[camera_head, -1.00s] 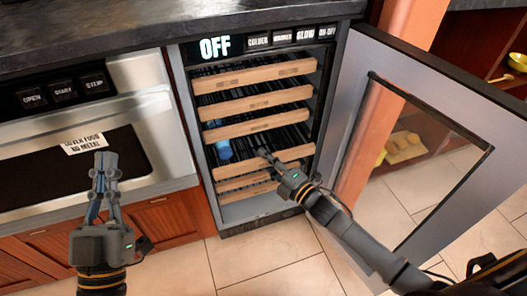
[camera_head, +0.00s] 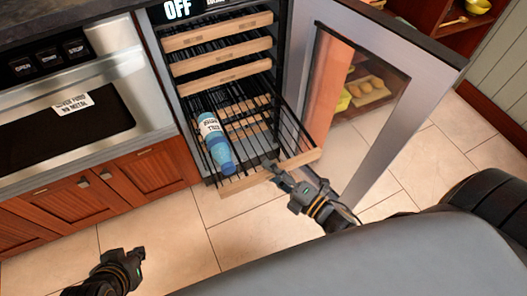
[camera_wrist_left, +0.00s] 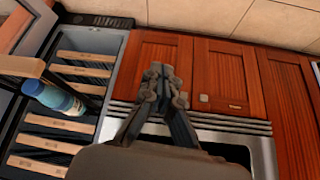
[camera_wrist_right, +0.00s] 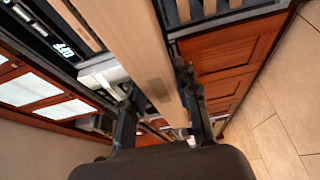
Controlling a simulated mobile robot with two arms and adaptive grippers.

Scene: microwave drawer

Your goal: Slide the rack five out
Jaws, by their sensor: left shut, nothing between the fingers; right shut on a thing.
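One rack with a light wooden front (camera_head: 240,180) and dark wire rods extends well out of the cooler (camera_head: 180,75). A blue bottle (camera_head: 218,145) with a white label lies on its rods. My right gripper (camera_head: 277,172) is shut on the right part of that wooden front; the right wrist view also shows the front (camera_wrist_right: 145,50) between the fingers (camera_wrist_right: 160,88). My left gripper (camera_wrist_left: 162,88) is shut and empty in front of the cabinets, clear of the rack.
The cooler door (camera_head: 365,85) stands wide open at the right. Other racks (camera_head: 220,65) stay inside above and below the extended one. A microwave drawer (camera_head: 65,110) and wooden cabinets (camera_head: 145,172) are at the left. The tiled floor (camera_head: 200,232) in front is clear.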

